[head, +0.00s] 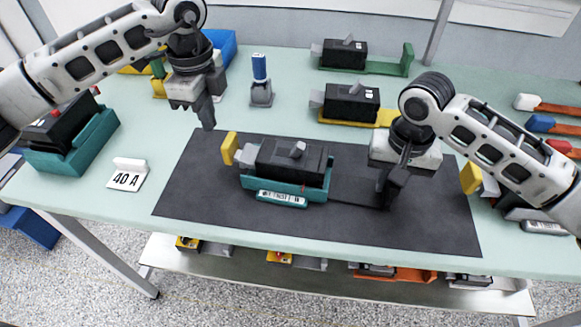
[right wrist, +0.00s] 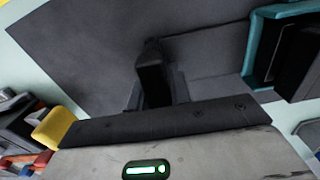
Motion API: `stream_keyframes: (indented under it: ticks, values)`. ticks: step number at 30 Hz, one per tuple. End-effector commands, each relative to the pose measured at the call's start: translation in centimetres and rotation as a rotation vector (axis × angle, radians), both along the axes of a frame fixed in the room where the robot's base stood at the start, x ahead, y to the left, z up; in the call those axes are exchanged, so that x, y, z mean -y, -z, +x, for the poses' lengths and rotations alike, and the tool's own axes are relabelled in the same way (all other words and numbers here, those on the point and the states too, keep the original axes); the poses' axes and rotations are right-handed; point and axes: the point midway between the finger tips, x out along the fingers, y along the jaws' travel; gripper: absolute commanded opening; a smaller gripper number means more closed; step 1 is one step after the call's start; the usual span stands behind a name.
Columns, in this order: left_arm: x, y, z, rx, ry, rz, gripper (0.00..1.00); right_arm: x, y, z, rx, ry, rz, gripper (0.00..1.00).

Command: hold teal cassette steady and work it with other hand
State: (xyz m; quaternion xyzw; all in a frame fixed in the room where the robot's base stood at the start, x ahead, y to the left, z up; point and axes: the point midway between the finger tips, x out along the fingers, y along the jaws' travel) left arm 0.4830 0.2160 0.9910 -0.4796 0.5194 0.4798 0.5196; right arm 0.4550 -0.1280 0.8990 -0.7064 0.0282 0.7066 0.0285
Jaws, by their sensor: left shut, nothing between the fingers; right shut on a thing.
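The teal cassette (head: 287,187) lies in the middle of the dark mat (head: 190,190), carrying a black breaker (head: 285,160) with a small grey toggle (head: 298,150) on top. A label strip is on its front, and a yellow block (head: 230,148) is at its left end. A dark flat bar runs from its right side to my right gripper (head: 388,200), which is shut on it low over the mat. The right wrist view shows the cassette's teal edge (right wrist: 258,45) at the right. My left gripper (head: 208,122) is shut and empty, above and left of the cassette.
Another teal holder (head: 85,150) with a black unit stands at the left, near a "40 A" card (head: 128,174). A blue-topped stamp (head: 260,80) and breakers on green (head: 390,67) and yellow (head: 345,120) holders stand behind. Several coloured-end tools lie at the right. The mat's front is clear.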

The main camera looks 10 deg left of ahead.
Motion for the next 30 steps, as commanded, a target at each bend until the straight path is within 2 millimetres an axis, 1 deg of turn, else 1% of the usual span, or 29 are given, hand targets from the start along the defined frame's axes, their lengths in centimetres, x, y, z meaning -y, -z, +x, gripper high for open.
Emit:
stream_keyframes:
  ticks: [10, 11, 12, 13, 20, 23, 26, 29, 30]
  values:
    - [0.0, -0.1, 0.0, 0.000, 0.001, 0.000, 0.00, 0.0, -0.1, 0.0, 0.001, 0.000, 0.000, 0.00]
    - [0.0, -0.1, 0.0, 0.000, 0.001, 0.000, 0.00, 0.0, -0.1, 0.0, 0.001, 0.000, 0.000, 0.28]
    - [0.0, -0.1, 0.0, 0.000, 0.001, 0.000, 0.00, 0.0, -0.1, 0.0, 0.001, 0.000, 0.000, 0.39]
    - [0.0, -0.1, 0.0, 0.000, 0.001, 0.000, 0.00, 0.0, -0.1, 0.0, 0.001, 0.000, 0.000, 0.45]
    - [0.0, -0.1, 0.0, 0.000, 0.001, 0.000, 0.00, 0.0, 0.0, 0.0, 0.001, 0.000, 0.000, 0.45]
    - [0.0, -0.1, 0.0, 0.000, 0.001, 0.000, 0.00, 0.0, -0.3, 0.0, 0.001, 0.000, 0.001, 0.45]
    - [0.0, -0.1, 0.0, 0.000, 0.001, 0.000, 0.00, 0.0, -1.4, 0.1, 0.004, 0.001, 0.002, 0.45]
    - [0.0, -0.1, 0.0, 0.000, 0.001, 0.000, 0.00, -0.1, -3.2, 0.1, 0.004, -0.001, 0.003, 0.45]
    - [0.0, -0.1, 0.0, 0.000, 0.001, 0.000, 0.00, -0.1, -4.1, 0.1, 0.005, -0.001, 0.003, 0.45]
